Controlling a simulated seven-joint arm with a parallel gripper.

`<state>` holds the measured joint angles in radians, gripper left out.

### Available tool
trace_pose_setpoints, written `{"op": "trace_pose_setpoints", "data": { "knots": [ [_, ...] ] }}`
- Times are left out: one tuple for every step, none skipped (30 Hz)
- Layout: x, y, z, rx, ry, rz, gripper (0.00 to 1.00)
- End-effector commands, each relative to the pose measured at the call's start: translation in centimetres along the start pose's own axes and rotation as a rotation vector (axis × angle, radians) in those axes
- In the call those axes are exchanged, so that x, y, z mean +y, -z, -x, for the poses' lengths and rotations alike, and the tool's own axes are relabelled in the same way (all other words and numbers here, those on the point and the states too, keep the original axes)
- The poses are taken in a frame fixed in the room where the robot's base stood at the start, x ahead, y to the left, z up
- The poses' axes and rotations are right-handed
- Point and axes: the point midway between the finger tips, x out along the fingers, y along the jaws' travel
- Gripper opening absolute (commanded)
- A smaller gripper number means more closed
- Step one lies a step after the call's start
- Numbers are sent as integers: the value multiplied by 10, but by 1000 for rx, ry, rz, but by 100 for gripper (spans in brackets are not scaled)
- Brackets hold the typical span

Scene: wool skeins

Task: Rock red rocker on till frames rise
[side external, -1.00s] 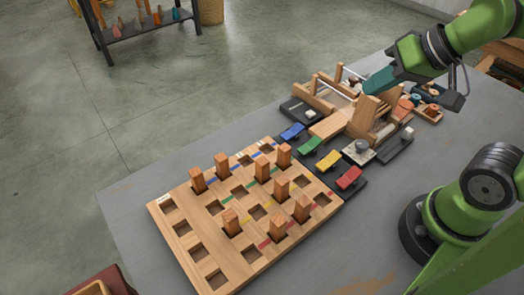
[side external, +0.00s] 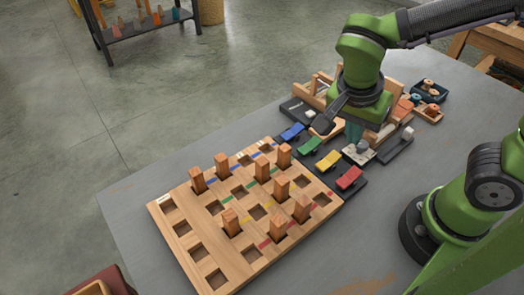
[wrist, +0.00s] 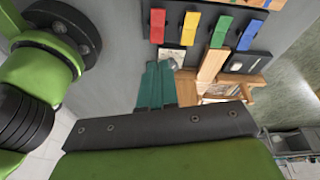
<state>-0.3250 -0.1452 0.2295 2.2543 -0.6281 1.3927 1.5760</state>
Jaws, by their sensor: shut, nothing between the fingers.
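The red rocker (side external: 349,178) sits at the right end of a row of coloured rockers on a dark base, nearest me. Yellow (side external: 328,160), green (side external: 309,145) and blue (side external: 292,131) rockers follow toward the back. In the wrist view the red rocker (wrist: 157,26) is at the top, beyond my fingertips. My gripper (side external: 354,138) is shut and empty, pointing down behind the row, apart from the red rocker. Its teal fingers (wrist: 160,70) lie together in the wrist view. The wooden loom (side external: 322,88) stands behind, partly hidden by my gripper; its frames' height is unclear.
A wooden peg board (side external: 185,235) with several upright pegs and coloured lines lies before the rockers. A pale plate with a round knob (side external: 362,146) is close to my fingers. A dark block with a white knob (side external: 407,132) and small trays (side external: 430,90) stand right of the loom.

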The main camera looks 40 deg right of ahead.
Motion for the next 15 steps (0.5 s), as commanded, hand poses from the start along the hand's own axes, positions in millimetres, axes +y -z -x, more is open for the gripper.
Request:
{"op": "trace_pose_setpoints", "data": {
  "knots": [
    [0, 2, 1, 13, -4, -63, 0],
    [1, 3, 2, 18, -6, -100, 0],
    [1, 5, 2, 25, -8, -144, 0],
    [2, 5, 2, 28, -11, -171, 0],
    [3, 6, 2, 31, -13, -193, 0],
    [3, 6, 2, 32, -15, -217, 0],
    [3, 6, 2, 32, -16, -231, 0],
    [4, 6, 2, 32, -17, -242, 0],
    [4, 6, 2, 32, -17, -249, 0],
    [4, 6, 2, 31, -17, -253, 0],
    [4, 6, 2, 31, -17, -255, 0],
    [4, 6, 2, 31, -17, -256, 0],
    [4, 6, 2, 31, -17, -255, 0],
    [4, 6, 2, 31, -17, -255, 0],
    [4, 6, 2, 31, -17, -254, 0]
  ]
}}
